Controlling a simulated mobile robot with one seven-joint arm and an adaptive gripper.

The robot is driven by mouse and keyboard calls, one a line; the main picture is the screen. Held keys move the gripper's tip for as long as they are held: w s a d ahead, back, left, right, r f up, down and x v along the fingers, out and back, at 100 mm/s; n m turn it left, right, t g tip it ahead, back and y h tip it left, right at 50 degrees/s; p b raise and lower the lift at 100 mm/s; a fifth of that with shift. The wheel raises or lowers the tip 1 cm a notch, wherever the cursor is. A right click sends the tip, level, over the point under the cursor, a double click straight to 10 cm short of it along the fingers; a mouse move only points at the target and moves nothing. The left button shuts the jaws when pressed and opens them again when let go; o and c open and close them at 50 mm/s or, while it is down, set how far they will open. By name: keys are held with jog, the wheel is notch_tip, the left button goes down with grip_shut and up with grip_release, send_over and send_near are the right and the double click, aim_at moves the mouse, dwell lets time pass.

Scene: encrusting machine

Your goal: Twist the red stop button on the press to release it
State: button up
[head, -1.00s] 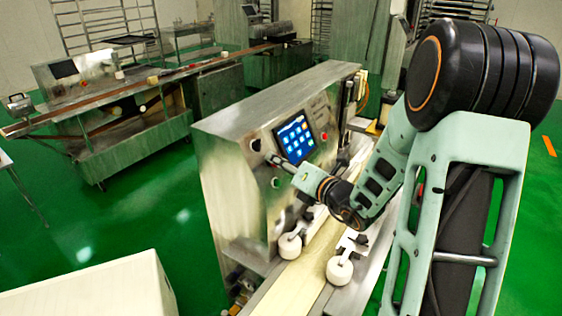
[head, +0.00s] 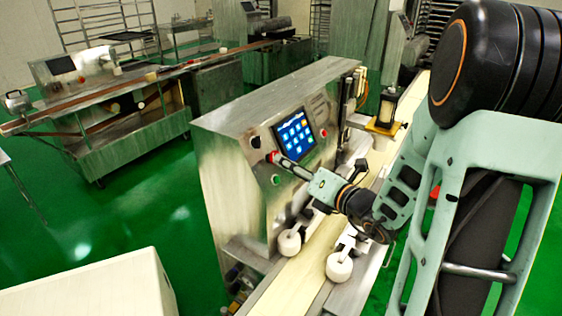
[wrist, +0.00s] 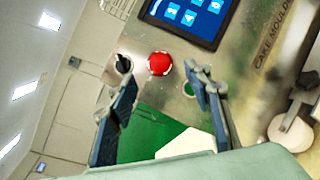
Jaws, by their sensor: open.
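The red stop button (head: 271,156) is on the press's metal front panel, just below and left of the screen. In the wrist view the round red button (wrist: 159,63) lies between and beyond my open fingertips, with nothing gripped. My gripper (head: 283,161) points at the button from the right in the head view; the gap between them is hard to judge there. In the wrist view my gripper (wrist: 163,80) has one finger on each side, the left near a black knob and the right near a green button.
The lit touchscreen (head: 295,136) is close above the button. The black knob (wrist: 123,64) and green button (wrist: 188,89) flank it. Below the panel runs a pale conveyor belt (head: 290,289) with white rollers (head: 339,267). A white box (head: 95,295) stands at front left.

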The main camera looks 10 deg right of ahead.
jog(key=f+v, duration=0.1)
jog(key=v, duration=0.5)
jog(key=shift+r, duration=0.55)
jog(key=shift+s+f, duration=0.1)
